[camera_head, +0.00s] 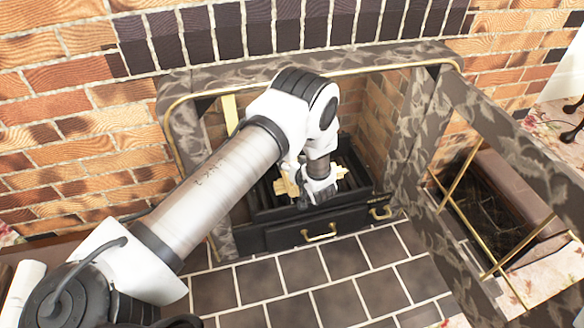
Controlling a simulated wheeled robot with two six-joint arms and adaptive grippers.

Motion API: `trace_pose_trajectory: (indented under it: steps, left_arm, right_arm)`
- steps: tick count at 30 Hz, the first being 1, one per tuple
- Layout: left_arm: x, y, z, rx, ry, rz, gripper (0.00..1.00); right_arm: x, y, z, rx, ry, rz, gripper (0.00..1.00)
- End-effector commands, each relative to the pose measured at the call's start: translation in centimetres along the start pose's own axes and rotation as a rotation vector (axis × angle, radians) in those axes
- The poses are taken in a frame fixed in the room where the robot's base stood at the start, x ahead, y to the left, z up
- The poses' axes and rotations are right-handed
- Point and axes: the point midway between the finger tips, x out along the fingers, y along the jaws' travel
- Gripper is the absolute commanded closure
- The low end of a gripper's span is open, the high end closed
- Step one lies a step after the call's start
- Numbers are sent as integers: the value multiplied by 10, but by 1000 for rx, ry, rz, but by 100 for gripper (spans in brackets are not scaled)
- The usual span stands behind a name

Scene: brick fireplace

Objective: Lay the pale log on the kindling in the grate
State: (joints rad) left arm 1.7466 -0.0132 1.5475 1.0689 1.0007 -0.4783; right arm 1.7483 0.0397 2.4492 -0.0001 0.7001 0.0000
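The black grate (262,197) stands inside the fireplace opening, with dark bars and a dark front. Pale yellowish wood (284,188) shows on the grate to the left of my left gripper (318,200), and more shows just to its right. I cannot tell which pieces are kindling and which are the pale log. My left arm comes in from the left and reaches down into the opening. The gripper is low over the grate, at or touching the wood. Its fingers are mostly hidden, so its grip does not show. My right gripper is out of view.
A grey marbled surround with brass trim (400,56) frames the opening. A black drawer front with brass handles (320,232) sits below the grate. A brass-framed panel (462,170) stands right, before a brown box-like thing (512,180). A whitish cylinder (22,288) lies far left. Dark hearth tiles are clear.

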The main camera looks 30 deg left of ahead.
Motion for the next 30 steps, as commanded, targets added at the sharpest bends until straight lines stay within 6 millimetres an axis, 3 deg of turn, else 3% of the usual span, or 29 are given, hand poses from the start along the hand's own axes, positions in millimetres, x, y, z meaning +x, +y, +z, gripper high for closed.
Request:
trace_pose_trajectory:
  steps: [9, 10, 12, 24, 30]
  left_arm:
    - [2, 0, 2, -1, 0, 0, 91]
    - [2, 0, 3, -1, -1, 0, 34]
    - [1, 0, 2, -1, -1, 0, 12]
    - [-3, -2, -4, -1, 0, -1, 12]
    - [-45, -1, -7, 4, 1, 3, 12]
  right_arm:
    - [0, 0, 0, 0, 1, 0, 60]
    - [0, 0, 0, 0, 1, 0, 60]
    - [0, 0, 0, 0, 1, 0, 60]
    - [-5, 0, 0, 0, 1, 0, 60]
    - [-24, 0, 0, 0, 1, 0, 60]
